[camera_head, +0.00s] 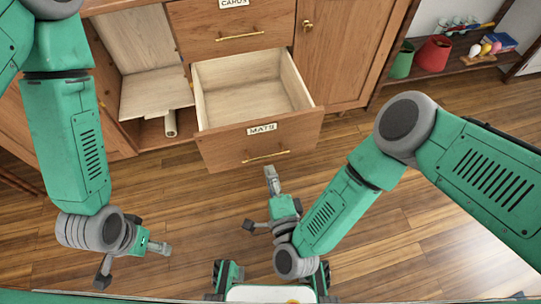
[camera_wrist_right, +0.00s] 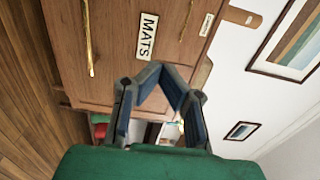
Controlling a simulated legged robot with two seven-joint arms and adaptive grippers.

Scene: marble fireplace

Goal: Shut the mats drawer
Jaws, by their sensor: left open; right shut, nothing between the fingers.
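The mats drawer (camera_head: 262,140) is pulled out of the wooden cabinet, and its inside looks empty. Its front carries a MATS label (camera_head: 262,128) and a brass handle (camera_head: 265,156). In the right wrist view the drawer front (camera_wrist_right: 120,75) fills the upper middle, turned sideways, with the label and handle in sight. My right gripper (camera_head: 271,172) is shut and empty, its tips pointing at the drawer front just below the handle in the head view; I cannot tell whether they touch. It also shows in the right wrist view (camera_wrist_right: 160,68). My left gripper (camera_head: 135,262) is open and empty, low at the left.
A shut CARDS drawer (camera_head: 230,25) is above the mats drawer. An open compartment (camera_head: 155,95) with a board lies to its left, and a closed door (camera_head: 340,50) to its right. The wooden floor is clear.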

